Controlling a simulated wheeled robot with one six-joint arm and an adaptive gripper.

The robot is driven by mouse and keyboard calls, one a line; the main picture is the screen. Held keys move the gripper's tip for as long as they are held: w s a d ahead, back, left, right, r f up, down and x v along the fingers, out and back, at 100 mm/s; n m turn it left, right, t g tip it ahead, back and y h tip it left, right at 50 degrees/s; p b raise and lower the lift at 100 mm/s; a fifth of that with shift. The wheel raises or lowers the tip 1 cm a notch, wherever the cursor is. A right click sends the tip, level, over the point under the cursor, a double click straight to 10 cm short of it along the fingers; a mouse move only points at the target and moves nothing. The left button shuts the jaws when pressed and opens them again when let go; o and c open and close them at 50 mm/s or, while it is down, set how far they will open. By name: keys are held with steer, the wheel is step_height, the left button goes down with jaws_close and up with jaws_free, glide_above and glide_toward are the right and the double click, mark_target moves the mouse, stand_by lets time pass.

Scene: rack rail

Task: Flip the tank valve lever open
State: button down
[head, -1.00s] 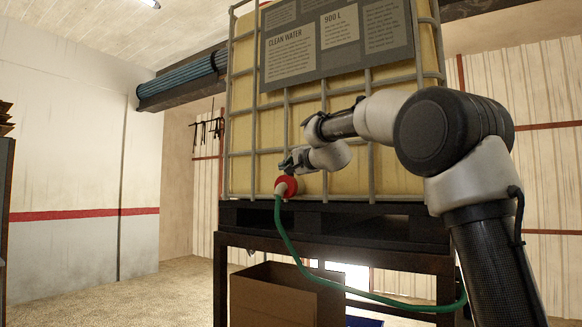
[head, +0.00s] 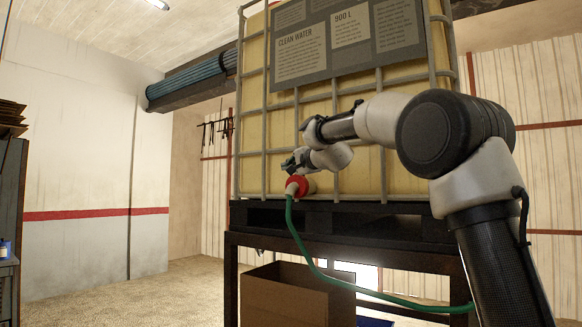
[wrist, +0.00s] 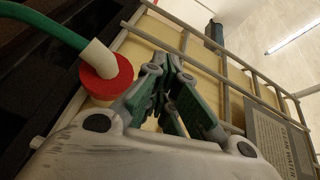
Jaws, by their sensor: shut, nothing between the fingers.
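The tank (head: 350,130) is a yellowish water container in a grey cage, with a "Clean water" sign on its front. Its outlet valve has a red round collar (head: 303,186) low on the front, with a white spout and a green hose (head: 310,258). My gripper (head: 291,163) is just above the collar, close to the cage. In the wrist view, the shut, empty fingers (wrist: 170,62) point at the tank beside the red collar (wrist: 105,75). I cannot make out the lever; it is hidden or too small.
The tank stands on a black pallet (head: 400,222) on a dark frame. An open cardboard box (head: 285,298) is below it. The hose loops down to the right under the tank. A shelf (head: 12,180) stands at the left edge; the floor between is free.

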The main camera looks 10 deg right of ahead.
steer(key=v, duration=1.2)
steer(key=shift+f, duration=0.1)
steer(key=s+d+f+n+g, duration=0.1)
steer(key=s+f+n+g, duration=0.5)
steer(key=f, duration=0.5)
steer(key=s+d+f+n+g, duration=0.1)
steer(key=s+f+n+g, duration=0.15)
steer(key=s+f, duration=0.65)
steer(key=s+d+f+n+g+h, duration=0.1)
steer(key=s+d+f, duration=0.3)
steer(key=s, duration=0.4)
steer(key=s+d+f+n+g+h, duration=0.1)
steer(key=s+d+f+h, duration=0.1)
steer(key=s+d+f, duration=0.2)
steer(key=s+d+f+n+g+h, duration=0.2)
steer(key=s+d+f, duration=0.2)
steer(key=s+f, duration=0.4)
steer(key=s, duration=0.5)
steer(key=shift+s+d+f, duration=0.2)
steer(key=shift+s, duration=0.05)
